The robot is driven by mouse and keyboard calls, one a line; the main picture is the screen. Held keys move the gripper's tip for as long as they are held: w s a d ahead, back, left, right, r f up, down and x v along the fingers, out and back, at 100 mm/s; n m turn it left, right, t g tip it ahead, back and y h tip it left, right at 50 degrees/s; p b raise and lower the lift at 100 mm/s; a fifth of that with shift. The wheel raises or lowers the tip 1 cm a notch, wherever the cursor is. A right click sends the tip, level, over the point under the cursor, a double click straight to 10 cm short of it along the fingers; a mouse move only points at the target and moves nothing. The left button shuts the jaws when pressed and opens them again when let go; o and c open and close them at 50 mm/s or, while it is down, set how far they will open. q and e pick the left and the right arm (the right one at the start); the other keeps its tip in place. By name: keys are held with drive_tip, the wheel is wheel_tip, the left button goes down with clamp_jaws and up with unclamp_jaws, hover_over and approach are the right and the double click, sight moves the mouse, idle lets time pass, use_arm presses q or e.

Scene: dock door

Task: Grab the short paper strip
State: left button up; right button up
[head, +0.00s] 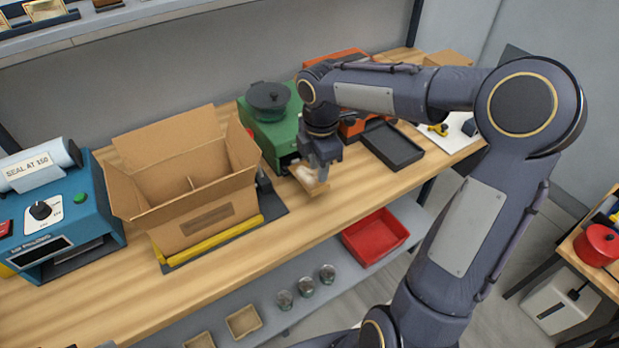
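A short tan strip (309,182) with a pale patch on it lies at the front of the green machine (272,138), which looks like a tape dispenser with a dark lidded pot on top. My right gripper (321,172) points down at the strip, with its fingertips at or just above the strip's right end. The fingers are small and dark here, so I cannot tell whether they are closed on it. My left gripper is not in view.
An open cardboard box (190,190) stands left of the green machine. A blue sealer (50,215) is further left. A black tray (392,146) lies right of my gripper. A red bin (375,237) and several glass jars sit on the lower shelf. The bench front is clear.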

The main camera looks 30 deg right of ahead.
sight(316, 190)
drive_tip(key=shift+w+d+f+n, duration=0.2)
drive_tip(key=shift+w+f+n, duration=0.5)
drive_tip(key=shift+w+f, duration=0.15)
wheel_tip(316, 190, down, 8)
drive_tip(key=shift+r+p, duration=0.25)
drive_tip(key=shift+p, duration=0.35)
clamp_jaws()
